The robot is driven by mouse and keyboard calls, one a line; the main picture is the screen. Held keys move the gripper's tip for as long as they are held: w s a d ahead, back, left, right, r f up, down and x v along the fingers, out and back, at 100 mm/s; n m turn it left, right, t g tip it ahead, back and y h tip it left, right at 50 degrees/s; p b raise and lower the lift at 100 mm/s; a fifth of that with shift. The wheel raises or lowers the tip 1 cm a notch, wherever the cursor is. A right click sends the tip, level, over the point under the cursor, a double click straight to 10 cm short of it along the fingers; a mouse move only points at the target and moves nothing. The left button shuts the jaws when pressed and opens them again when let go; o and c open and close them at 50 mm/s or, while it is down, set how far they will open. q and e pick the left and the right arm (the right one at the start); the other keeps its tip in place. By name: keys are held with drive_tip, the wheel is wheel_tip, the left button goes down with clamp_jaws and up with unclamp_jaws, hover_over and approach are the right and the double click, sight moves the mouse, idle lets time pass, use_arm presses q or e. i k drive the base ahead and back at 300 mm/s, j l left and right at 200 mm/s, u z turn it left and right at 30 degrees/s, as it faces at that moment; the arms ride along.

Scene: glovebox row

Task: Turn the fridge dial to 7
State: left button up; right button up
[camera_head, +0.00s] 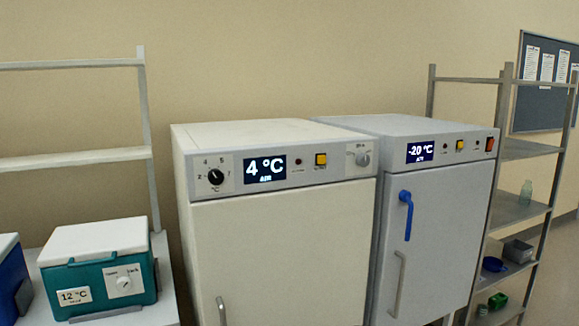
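The fridge dial (215,177) is a round black knob on the left of the front panel of the white fridge (277,250). The numbers 2, 4, 5 and 7 stand around it, with 2 at the left and 7 at the right. The knob's mark is too small to read surely. Right of the dial, a display (265,169) reads 4 °C. Neither of my grippers is in view, and nothing covers the dial.
A teal cool box (98,272) sits on the left shelf. Open shelving (520,150) stands at the right.

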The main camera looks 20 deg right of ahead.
sight(215, 176)
drive_tip(key=i+l+u, duration=0.2)
drive_tip(key=l+u, duration=0.15)
drive_tip(key=l, duration=1.2)
drive_tip(key=l+u, duration=0.35)
drive_tip(key=l, duration=1.2)
